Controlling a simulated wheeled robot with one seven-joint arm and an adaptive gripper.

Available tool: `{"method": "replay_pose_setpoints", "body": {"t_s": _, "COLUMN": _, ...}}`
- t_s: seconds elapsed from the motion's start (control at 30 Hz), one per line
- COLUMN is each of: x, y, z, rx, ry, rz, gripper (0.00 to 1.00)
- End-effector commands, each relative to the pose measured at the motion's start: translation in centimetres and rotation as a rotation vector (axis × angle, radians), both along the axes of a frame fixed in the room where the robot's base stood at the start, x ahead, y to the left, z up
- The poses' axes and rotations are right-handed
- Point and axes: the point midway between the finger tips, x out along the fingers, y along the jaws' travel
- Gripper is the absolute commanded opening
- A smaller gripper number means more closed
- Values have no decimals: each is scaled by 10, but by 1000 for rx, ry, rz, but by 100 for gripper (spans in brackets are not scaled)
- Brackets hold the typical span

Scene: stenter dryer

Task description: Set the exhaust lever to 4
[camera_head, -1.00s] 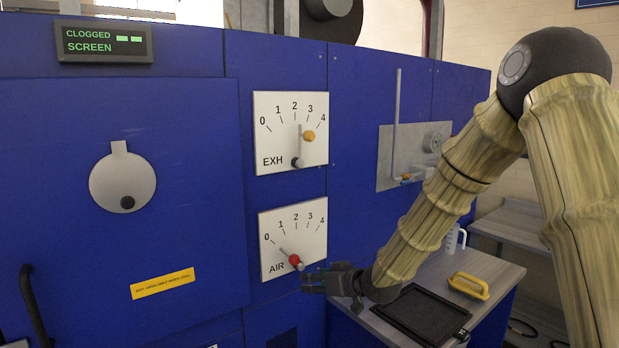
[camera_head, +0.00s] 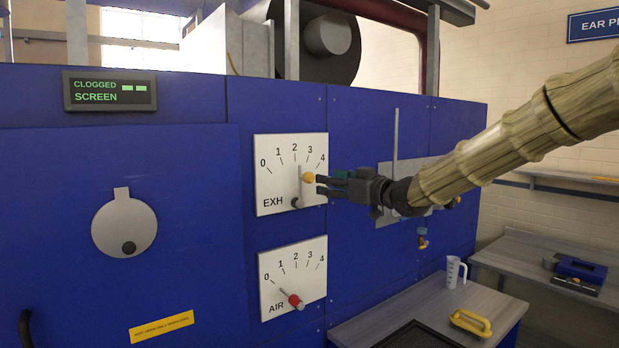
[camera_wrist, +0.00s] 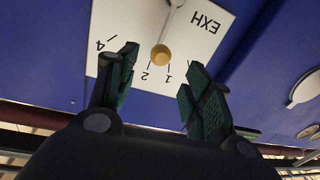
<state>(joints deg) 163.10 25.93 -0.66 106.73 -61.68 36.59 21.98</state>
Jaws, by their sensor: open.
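The exhaust lever (camera_head: 300,183) is a silver bar with a yellow knob on a white plate marked EXH (camera_head: 268,185) and numbered 0 to 4. It stands nearly upright, its tip between 2 and 3. My gripper (camera_head: 319,184) is at the plate's right side, its fingertips close to the knob's right. In the wrist view, my gripper (camera_wrist: 160,72) is open, with the yellow knob (camera_wrist: 160,57) showing between and beyond the two fingertips. The plate there appears upside down. I cannot tell whether a finger touches the knob.
The AIR plate (camera_head: 308,281) with its red-knobbed lever (camera_head: 295,300) is just below. A display (camera_head: 109,91) reads CLOGGED SCREEN. A grey panel with a tall bar (camera_head: 396,145) is behind my gripper. A jug (camera_head: 455,271) and yellow-handled tool (camera_head: 470,322) sit on the bench.

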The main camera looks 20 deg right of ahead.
Motion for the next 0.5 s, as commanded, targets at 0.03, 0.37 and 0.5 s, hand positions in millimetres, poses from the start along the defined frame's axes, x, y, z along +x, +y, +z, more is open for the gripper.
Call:
{"method": "replay_pose_setpoints", "body": {"t_s": 0.03, "x": 6, "y": 3, "z": 1, "rx": -2, "ry": 1, "rz": 1, "gripper": 50}}
{"method": "replay_pose_setpoints", "body": {"t_s": 0.37, "x": 44, "y": 22, "z": 1, "rx": -1, "ry": 3, "rz": 0, "gripper": 50}}
{"method": "replay_pose_setpoints", "body": {"t_s": 0.5, "x": 59, "y": 30, "z": 1, "rx": -2, "ry": 1, "rz": 0, "gripper": 50}}
